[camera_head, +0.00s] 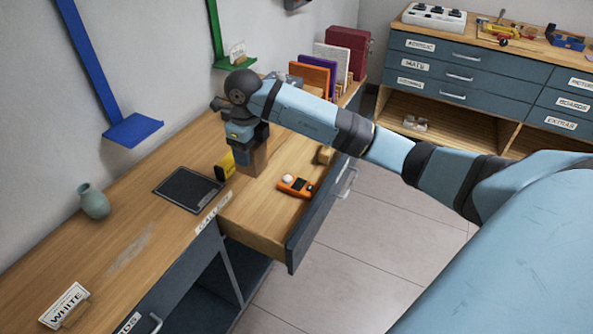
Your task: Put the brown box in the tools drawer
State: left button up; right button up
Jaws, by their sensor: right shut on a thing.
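My right gripper (250,143) points down over the open drawer. It is shut on a brown box (254,163), which is upright below the fingers and partly covered by them. The open drawer (258,225) has a light wooden inside and a dark grey-blue front. I cannot tell from this view whether the box touches the drawer floor. The drawer's name label cannot be read here. My left gripper is not in view.
In the drawer lie an orange tool (297,187), a yellow and black item (225,167) close beside the box, and a small wooden block (325,155). A black pad (187,189) and a green vase (94,201) are on the desk. The drawer's front part is clear.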

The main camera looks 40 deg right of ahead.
jog(key=d+f+m+b, duration=0.25)
jog(key=d+m, duration=0.35)
jog(key=m, duration=1.2)
jog(key=f, duration=0.7)
jog(key=f+b, duration=0.1)
jog(key=f, duration=0.5)
jog(key=f+b, duration=0.1)
jog(key=f, duration=0.6)
jog(key=shift+s+a+f, duration=0.15)
jog(key=shift+s+f, duration=0.2)
jog(key=shift+f, duration=0.1)
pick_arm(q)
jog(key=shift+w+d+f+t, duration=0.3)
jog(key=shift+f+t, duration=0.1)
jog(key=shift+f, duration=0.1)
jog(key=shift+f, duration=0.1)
pick_arm(e)
jog(key=o, duration=1.1)
jog(key=shift+f, duration=0.1)
jog(key=shift+c, duration=0.2)
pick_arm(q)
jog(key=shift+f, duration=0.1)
